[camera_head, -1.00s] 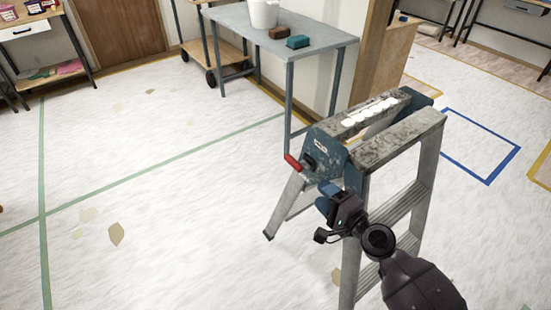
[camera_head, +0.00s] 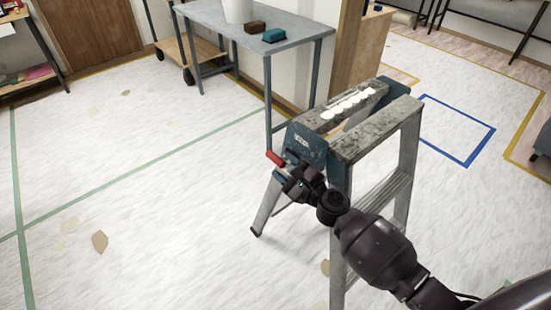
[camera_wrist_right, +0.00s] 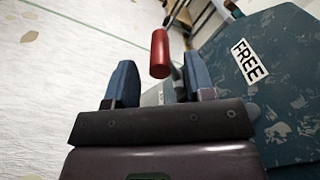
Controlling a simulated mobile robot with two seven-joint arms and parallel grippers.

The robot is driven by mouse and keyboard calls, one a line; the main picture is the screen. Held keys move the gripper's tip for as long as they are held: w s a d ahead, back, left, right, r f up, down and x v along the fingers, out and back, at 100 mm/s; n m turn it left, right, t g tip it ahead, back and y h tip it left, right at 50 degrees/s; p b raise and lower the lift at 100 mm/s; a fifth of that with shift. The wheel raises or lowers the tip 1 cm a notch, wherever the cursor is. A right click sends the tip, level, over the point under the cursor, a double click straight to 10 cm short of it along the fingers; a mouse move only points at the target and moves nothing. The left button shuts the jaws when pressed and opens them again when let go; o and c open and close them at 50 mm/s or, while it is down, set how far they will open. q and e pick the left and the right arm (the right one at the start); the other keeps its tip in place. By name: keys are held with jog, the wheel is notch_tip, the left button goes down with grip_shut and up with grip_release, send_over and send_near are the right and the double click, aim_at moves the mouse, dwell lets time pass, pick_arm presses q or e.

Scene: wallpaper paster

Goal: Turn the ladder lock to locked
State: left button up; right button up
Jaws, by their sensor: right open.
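The ladder (camera_head: 375,150) stands open, with a worn blue side plate (camera_head: 307,143) at its top. The ladder lock has a red handle (camera_head: 275,159) that sticks out to the left of the plate. In the right wrist view the red handle (camera_wrist_right: 160,53) lies ahead of and between the fingers, and a label reading FREE (camera_wrist_right: 249,60) shows on the blue plate. My right gripper (camera_wrist_right: 158,82) is open, with its blue fingers apart on either side of the handle's line; contact is not visible. In the head view my right gripper (camera_head: 288,180) is just below the handle. My left gripper is not in view.
A grey-blue table (camera_head: 245,45) with a white bucket (camera_head: 238,10), a brown block (camera_head: 255,27) and a teal block (camera_head: 274,35) stands behind the ladder. The floor to the left is open, with green lines and a few leaf-like scraps (camera_head: 100,241).

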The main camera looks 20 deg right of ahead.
aim_at(268, 153)
jog(key=x, duration=0.3)
jog(key=shift+w+a+f, duration=0.1)
jog(key=shift+w, duration=0.05)
jog(key=shift+w+a, duration=0.15)
jog(key=shift+w, duration=0.35)
jog(key=shift+c, duration=0.5)
grip_shut()
